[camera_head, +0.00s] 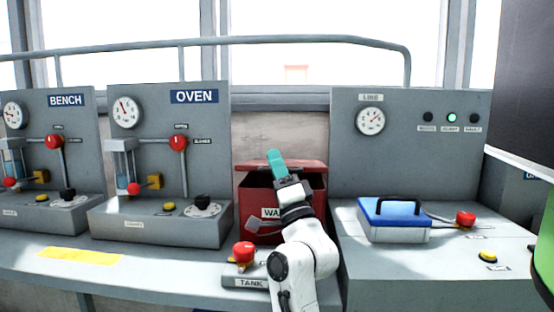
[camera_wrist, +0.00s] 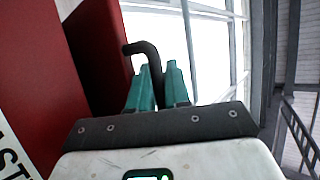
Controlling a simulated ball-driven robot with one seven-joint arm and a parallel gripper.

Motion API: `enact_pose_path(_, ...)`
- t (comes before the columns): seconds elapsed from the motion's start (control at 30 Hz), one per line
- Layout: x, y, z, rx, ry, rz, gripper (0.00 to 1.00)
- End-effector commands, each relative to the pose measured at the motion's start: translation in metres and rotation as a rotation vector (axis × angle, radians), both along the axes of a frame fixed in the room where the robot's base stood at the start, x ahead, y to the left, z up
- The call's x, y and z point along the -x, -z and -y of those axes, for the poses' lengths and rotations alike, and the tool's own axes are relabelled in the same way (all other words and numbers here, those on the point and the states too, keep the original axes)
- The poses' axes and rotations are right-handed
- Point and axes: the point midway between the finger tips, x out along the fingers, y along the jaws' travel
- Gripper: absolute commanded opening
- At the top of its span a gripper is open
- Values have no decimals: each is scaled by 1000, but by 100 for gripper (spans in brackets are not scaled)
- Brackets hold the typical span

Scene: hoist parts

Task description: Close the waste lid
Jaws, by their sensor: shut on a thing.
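The red waste bin (camera_head: 256,204) stands at the back of the bench, with part of its "WA..." label hidden behind my arm. Its red lid (camera_head: 309,166) is raised at the back, with a dark opening below it. In the wrist view, the bin's red front (camera_wrist: 40,75) fills the left, and a darker red panel beside it (camera_wrist: 98,45) looks like the lid. My gripper (camera_head: 276,157) is over the bin, in front of the lid. Its teal fingers (camera_wrist: 157,78) are shut on a black hooked bar (camera_wrist: 140,47), which looks like the lid's handle.
A red knob (camera_head: 244,252) on the TANK block stands close left of my arm. The OVEN panel (camera_head: 160,125) is left of the bin. The LINE panel (camera_head: 400,165), with a blue-lidded box (camera_head: 395,212), is right. A grey rail (camera_head: 300,39) runs behind.

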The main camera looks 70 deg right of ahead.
Motion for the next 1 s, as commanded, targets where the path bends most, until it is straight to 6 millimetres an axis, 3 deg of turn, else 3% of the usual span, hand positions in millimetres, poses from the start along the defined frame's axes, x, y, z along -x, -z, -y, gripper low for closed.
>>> enact_pose_path(0.57, 2, 4, -6, 13, -4, 15, 0)
enact_pose_path(0.6, 2, 4, -6, 12, -4, 16, 18)
enact_pose_path(0.67, 1, 4, -6, 11, -4, 15, 23)
enact_pose_path(1.0, 1, 5, -5, 9, -5, 11, 23)
